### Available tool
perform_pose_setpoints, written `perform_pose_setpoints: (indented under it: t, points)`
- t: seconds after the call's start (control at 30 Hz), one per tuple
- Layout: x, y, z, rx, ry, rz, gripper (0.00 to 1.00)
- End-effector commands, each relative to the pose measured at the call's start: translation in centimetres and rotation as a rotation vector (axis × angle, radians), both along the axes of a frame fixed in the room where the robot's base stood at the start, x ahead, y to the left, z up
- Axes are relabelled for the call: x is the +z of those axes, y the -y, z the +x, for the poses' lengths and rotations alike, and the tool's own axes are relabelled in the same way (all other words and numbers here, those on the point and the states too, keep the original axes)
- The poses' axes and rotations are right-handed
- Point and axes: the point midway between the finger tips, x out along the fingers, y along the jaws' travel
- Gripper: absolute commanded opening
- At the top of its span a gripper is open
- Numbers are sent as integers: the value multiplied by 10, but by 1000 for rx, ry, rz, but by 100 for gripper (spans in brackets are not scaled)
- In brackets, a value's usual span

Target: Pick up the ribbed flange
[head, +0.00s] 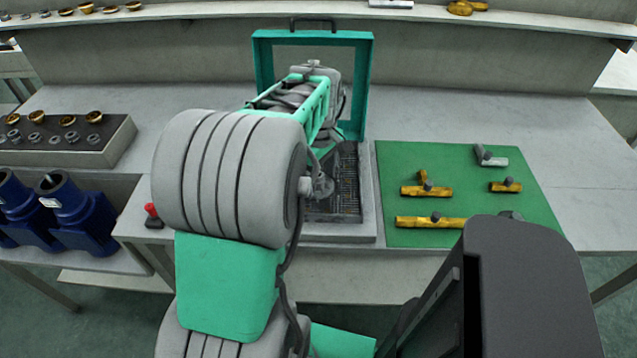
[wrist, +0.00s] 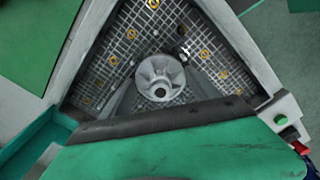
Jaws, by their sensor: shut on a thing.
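The ribbed flange (wrist: 160,76) is a small grey ring with radial ribs and a round hub, seen in the wrist view. My gripper (wrist: 161,90) is shut on it, with dark fingers on its left and right sides. The flange shows over a dark metal grating (wrist: 115,60); whether it touches the grating or hangs above it, I cannot tell. In the head view my arm hides the gripper and the flange. There the grating (head: 343,190) shows beside my arm, in front of a teal upright frame (head: 364,85).
A green mat (head: 470,165) with brass and grey fittings lies right of the grating. A grey rack (head: 70,145) with rings and nuts, and blue pump bodies (head: 80,215), are at left. A red button (head: 152,211) sits at the bench's front edge. A shelf (head: 200,12) runs behind.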

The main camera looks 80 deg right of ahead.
Motion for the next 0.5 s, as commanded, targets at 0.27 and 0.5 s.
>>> perform_pose_setpoints:
  t: [0.27,0.5]
  points:
    - [4,1,0,0,0,-2,20]
    - [38,0,-4,-3,1,-6,20]
